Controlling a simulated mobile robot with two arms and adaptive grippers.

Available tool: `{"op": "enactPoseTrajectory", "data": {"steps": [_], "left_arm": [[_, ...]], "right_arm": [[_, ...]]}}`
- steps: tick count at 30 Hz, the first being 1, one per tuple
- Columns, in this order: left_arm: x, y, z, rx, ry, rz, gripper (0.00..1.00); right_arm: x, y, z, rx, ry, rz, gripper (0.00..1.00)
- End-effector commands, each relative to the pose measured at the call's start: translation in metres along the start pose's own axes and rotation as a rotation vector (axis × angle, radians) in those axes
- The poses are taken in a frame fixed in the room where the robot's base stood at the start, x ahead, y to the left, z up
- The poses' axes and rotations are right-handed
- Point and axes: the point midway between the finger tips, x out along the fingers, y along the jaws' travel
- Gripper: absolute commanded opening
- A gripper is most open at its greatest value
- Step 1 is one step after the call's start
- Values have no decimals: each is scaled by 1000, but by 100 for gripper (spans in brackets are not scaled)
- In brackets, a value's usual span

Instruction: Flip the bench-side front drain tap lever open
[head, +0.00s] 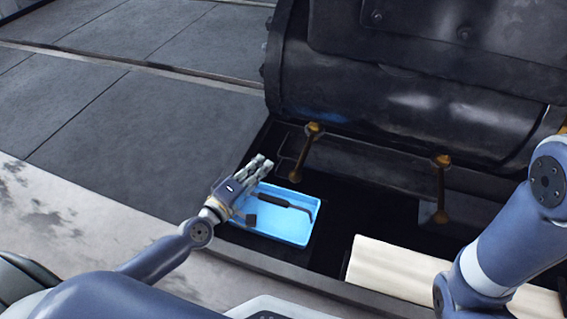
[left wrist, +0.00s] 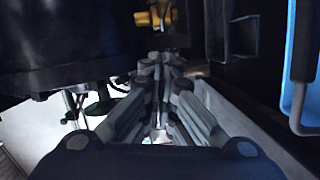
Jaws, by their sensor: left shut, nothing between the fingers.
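Two brass tap levers show in the head view at the foot of the dark boiler or cylinder: a left one (head: 305,152) and a right one (head: 440,188). Both stand roughly upright, with rounded ends. I cannot tell for certain which is the bench-side front one. My left gripper (head: 262,163) is shut and empty, just left of the left lever and apart from it, over the blue tray's far left corner. In the left wrist view the shut fingers (left wrist: 162,62) point at a brass fitting (left wrist: 156,18) beyond their tips. My right gripper is out of view.
A blue tray (head: 313,199) below the levers holds a dark-handled hooked tool (head: 280,203); its edge also shows in the left wrist view (left wrist: 290,85). A cream slab (head: 395,275) lies right of it. The dark cylinder (head: 400,105) overhangs the levers. Paving at left is clear.

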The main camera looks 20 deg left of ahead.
Motion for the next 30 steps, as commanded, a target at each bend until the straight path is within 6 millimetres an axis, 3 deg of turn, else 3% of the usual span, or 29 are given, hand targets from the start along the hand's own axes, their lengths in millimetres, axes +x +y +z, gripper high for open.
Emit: {"op": "enactPoseTrajectory", "data": {"steps": [7, 10, 15, 30], "left_arm": [[48, 1, 1, -3, 1, 2, 0], [48, 1, 20, -5, -2, -1, 0], [52, 0, 34, -1, 0, 0, 0], [53, 0, 39, 0, 5, -2, 0]], "right_arm": [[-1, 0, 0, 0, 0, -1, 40], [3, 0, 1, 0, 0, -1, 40], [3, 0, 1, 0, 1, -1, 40], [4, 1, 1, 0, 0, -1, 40]]}}
